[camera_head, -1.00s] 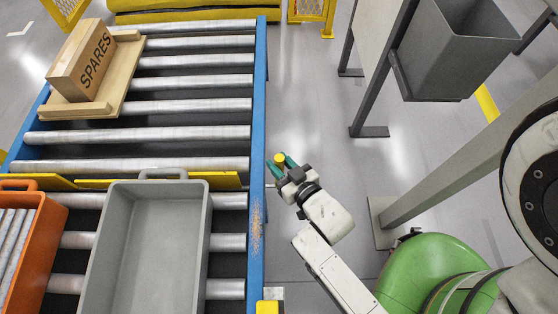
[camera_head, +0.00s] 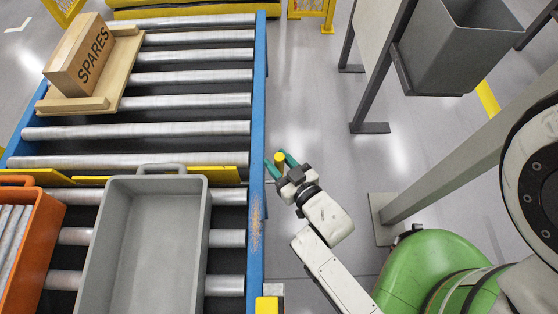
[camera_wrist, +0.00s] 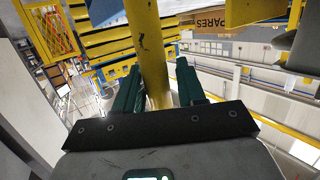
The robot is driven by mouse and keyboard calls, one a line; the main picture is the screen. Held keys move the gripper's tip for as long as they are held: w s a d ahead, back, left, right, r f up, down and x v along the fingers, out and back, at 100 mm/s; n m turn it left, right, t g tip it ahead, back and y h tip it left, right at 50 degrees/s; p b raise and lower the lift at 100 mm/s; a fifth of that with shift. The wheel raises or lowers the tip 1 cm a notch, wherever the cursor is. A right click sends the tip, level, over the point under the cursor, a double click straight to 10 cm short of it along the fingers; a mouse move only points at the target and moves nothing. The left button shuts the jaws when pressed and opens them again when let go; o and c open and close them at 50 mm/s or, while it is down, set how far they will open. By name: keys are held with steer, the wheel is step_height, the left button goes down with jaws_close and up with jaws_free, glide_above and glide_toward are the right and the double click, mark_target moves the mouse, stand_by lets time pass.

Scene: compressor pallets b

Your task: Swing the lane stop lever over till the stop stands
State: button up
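The yellow lever (camera_head: 280,158) stands just off the blue side rail, at the right of the roller lane. In the wrist view its yellow bar (camera_wrist: 150,55) rises between my two teal fingers. My gripper (camera_head: 280,163) is around the lever, one finger on each side; it also shows in the wrist view (camera_wrist: 158,88). A narrow gap shows between the bar and the right finger, so it looks open. The yellow stop (camera_head: 212,175) runs across the lane between two rollers, low and flat-looking. The grey tote partly hides it.
A grey tote (camera_head: 113,250) and an orange crate (camera_head: 45,235) sit on the rollers on the near side of the stop. A SPARES box (camera_head: 85,55) on a wooden pallet (camera_head: 128,62) is on the far side. A grey post (camera_head: 425,185) and bin stand at the right.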

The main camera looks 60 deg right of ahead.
steer(key=p+v, duration=0.3)
steer(key=v, duration=0.7)
steer(key=shift+s, duration=0.4)
steer(key=shift+a, duration=0.15)
